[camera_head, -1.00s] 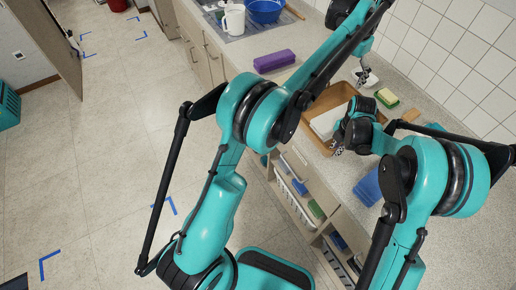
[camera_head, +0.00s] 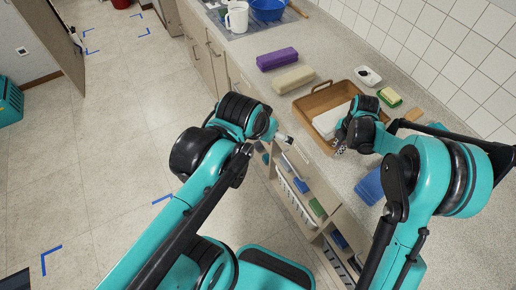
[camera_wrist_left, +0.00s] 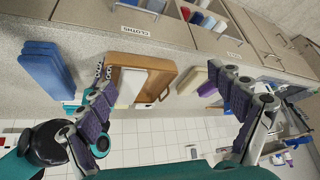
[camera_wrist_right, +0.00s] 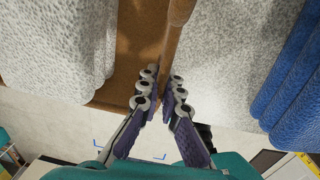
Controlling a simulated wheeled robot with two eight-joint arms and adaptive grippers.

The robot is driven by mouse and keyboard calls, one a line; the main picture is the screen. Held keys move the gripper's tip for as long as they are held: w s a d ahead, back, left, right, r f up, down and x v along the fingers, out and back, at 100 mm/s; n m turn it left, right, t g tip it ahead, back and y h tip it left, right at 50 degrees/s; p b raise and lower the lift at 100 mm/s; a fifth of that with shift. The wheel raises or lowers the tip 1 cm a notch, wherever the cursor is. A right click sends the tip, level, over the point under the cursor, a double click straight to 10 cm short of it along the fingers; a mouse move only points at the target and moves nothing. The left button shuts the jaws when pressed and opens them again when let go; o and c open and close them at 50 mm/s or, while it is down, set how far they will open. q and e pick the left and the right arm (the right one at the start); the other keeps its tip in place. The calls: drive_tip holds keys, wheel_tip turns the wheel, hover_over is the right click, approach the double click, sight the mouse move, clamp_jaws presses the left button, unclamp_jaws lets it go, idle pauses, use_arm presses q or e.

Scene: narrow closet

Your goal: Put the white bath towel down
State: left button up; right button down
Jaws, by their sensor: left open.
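A folded white towel (camera_head: 331,119) lies in a brown wooden tray (camera_head: 313,100) on the counter; my right arm partly covers both. The towel also shows in the left wrist view (camera_wrist_left: 131,86) and at the left of the right wrist view (camera_wrist_right: 60,45). My right gripper (camera_head: 340,148) is at the tray's near side. In the right wrist view its fingers are close together around the tray's brown bar (camera_wrist_right: 175,30), beside the towel. My left gripper (camera_head: 284,138) is open and empty, off the counter's front edge, facing the tray.
A beige folded towel (camera_head: 293,79) and a purple one (camera_head: 277,59) lie beyond the tray. Blue towels (camera_head: 369,186) lie nearer. A soap dish (camera_head: 367,76) and a green dish (camera_head: 390,97) stand by the tiled wall.

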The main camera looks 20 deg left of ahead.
use_arm(q)
drive_tip(key=shift+n+t, duration=0.4)
drive_tip(key=s+f, duration=0.2)
drive_tip(key=s+a+f, duration=0.1)
drive_tip(key=s+f, duration=0.1)
drive_tip(key=shift+f, duration=0.1)
use_arm(e)
drive_tip(key=c, duration=1.6)
unclamp_jaws()
drive_tip(key=shift+c, duration=0.2)
